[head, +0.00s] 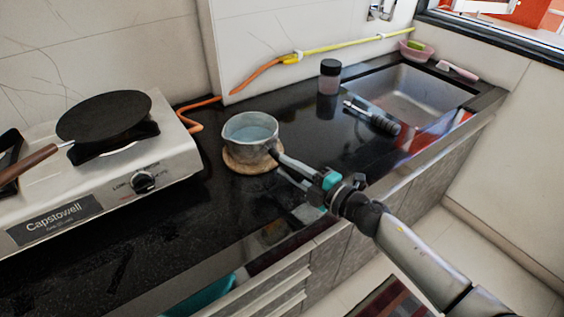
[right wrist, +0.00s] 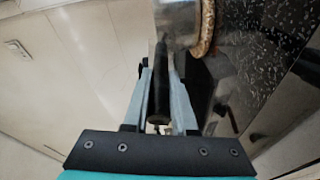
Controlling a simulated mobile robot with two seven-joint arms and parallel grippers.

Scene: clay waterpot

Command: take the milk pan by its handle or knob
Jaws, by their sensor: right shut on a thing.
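The milk pan (head: 250,133) is a small grey metal pan standing upright on a round wooden board (head: 252,165) on the black counter. Its handle points right and toward the front. My right gripper (head: 292,171) reaches in from the lower right and is shut on the handle. In the right wrist view the dark handle (right wrist: 160,85) lies between the two fingers of the gripper (right wrist: 161,105), and part of the pan's metal side (right wrist: 178,22) shows at the top. My left gripper is not in view.
A gas stove (head: 110,185) with a black frying pan (head: 104,116) stands at the left. A dark-lidded jar (head: 330,76) and a dark cylindrical object (head: 372,118) are behind and right of the pan. A sink (head: 415,92) is at the right. The counter's front left is clear.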

